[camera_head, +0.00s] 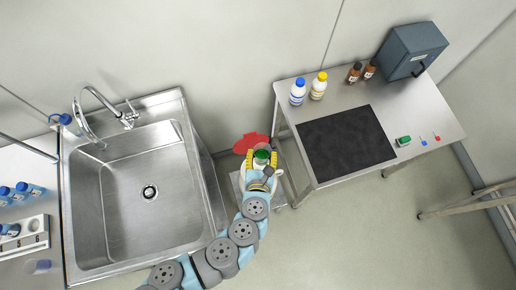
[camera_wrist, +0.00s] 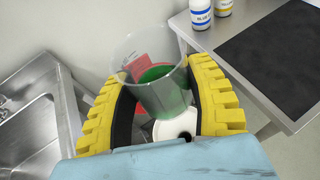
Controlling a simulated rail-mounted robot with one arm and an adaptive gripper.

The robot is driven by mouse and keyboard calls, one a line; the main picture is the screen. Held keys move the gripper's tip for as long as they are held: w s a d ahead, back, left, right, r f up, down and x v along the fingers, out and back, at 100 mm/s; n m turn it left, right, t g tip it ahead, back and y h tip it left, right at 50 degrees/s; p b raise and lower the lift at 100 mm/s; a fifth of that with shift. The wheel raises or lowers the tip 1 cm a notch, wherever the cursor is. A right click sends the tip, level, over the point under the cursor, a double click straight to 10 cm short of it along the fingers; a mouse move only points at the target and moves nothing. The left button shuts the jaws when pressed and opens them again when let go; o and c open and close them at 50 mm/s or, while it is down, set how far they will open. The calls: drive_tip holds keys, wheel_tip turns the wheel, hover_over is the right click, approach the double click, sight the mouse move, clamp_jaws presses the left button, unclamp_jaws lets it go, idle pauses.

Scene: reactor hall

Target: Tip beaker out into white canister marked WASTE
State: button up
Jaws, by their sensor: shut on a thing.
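A clear beaker (camera_wrist: 150,58) with green liquid is between the yellow ridged fingers of my gripper (camera_wrist: 160,80) in the wrist view. My gripper is shut on it. The beaker looks close to upright, with the liquid low inside. In the head view my gripper (camera_head: 262,157) holds the beaker between the sink and the table. A white round top with a dark opening (camera_wrist: 172,130) shows below and behind the beaker in the wrist view, likely the canister. Its WASTE marking is not visible, and my gripper and the beaker hide part of it.
A red object (camera_head: 250,142) lies behind the gripper, partly hidden. A steel sink (camera_head: 120,220) is left. The table (camera_head: 425,110) at right bears a black mat (camera_head: 345,143), blue-capped (camera_head: 298,92) and yellow-capped (camera_head: 318,86) bottles, brown bottles and a grey box (camera_head: 412,50).

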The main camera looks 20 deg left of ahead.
drive_tip(key=s+a+f+n+y+b, duration=0.2)
drive_tip(key=s+a+f+b, duration=0.3)
drive_tip(key=s+f, duration=0.3)
drive_tip(key=shift+s+f, duration=0.4)
drive_tip(key=shift+s, duration=1.15)
drive_tip(key=shift+r, duration=0.1)
